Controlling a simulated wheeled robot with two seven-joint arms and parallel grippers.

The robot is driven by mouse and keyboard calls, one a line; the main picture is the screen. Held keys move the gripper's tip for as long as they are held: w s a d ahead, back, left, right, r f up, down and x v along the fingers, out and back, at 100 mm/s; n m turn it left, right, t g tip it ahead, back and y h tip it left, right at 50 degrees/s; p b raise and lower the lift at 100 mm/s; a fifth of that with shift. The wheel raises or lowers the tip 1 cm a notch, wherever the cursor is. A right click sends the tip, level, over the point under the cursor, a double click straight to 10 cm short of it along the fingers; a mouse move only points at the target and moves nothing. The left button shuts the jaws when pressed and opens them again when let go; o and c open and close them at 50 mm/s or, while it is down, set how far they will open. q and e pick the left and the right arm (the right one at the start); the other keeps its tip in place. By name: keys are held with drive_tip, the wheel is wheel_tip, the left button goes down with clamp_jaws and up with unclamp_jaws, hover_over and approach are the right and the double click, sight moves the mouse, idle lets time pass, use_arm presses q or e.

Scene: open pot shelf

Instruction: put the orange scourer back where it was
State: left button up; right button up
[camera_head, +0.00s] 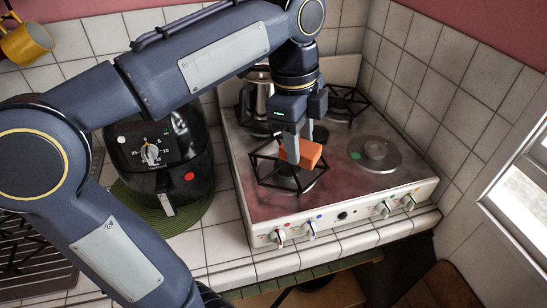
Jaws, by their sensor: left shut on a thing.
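The orange scourer (308,153) is a small block at the front left part of the stove top. My left gripper (302,140) comes down from above and is shut on it. The scourer is over or beside the front left burner grate (275,176); I cannot tell whether it touches the grate. The fingers hide part of the scourer. My right gripper is not in view.
The white stove (330,218) has knobs along its front edge. A bare burner plate with a green spot (355,155) is at right. A pot (258,92) stands behind my gripper. A black air fryer (160,150) on a green mat (190,212) stands left.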

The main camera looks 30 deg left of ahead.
use_arm(q)
drive_tip(key=w+a+f+p, duration=0.1)
drive_tip(key=w+a+f, duration=0.1)
drive_tip(key=w+f, duration=0.1)
drive_tip(key=w+a+f, duration=0.3)
drive_tip(key=f, duration=0.2)
drive_tip(key=w+a+f+p, duration=0.1)
drive_tip(key=w+a+f, duration=0.2)
drive_tip(key=w+f, duration=0.1)
drive_tip(key=shift+f+p, duration=0.2)
drive_tip(key=shift+p, duration=0.1)
drive_tip(key=shift+f+b, duration=0.3)
drive_tip(key=shift+f, duration=0.15)
drive_tip(key=o, duration=1.3)
